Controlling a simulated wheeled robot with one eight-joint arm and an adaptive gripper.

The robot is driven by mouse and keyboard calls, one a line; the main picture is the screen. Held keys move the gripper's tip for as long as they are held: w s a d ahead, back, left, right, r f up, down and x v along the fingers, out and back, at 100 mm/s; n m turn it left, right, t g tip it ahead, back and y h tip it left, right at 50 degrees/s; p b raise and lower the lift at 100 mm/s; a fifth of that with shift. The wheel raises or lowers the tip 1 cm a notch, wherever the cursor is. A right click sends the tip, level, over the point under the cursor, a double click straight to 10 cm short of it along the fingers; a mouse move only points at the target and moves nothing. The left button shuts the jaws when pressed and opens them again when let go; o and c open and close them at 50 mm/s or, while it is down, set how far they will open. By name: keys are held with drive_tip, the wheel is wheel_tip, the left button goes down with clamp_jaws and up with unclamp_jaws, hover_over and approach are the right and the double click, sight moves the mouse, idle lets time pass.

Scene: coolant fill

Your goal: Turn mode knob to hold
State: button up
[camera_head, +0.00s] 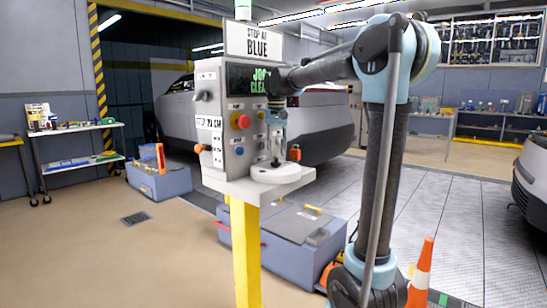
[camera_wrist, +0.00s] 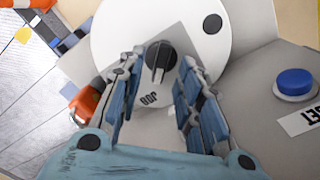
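The mode knob (camera_wrist: 159,57) is a black knob on a light grey square plate in the wrist view, with the label JOG beside it, upside down in the picture. My gripper (camera_wrist: 161,75) is open, with its two blue fingers on either side of the knob. I cannot tell whether the fingers touch it. In the head view my gripper (camera_head: 278,150) points down at the front of the grey control box (camera_head: 208,103) and hides the knob. The box's dark screen (camera_head: 238,78) shows green text, partly covered by my arm. No HOLD label is readable.
A white round disc (camera_head: 272,176) lies on the box's shelf (camera_head: 225,184) below my gripper. A red button (camera_head: 242,121) and a blue button (camera_wrist: 295,82) are on the box. An orange part (camera_wrist: 88,101) is near the left finger. A grey chest (camera_head: 270,245) stands below.

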drive_tip(key=shift+f, duration=1.3)
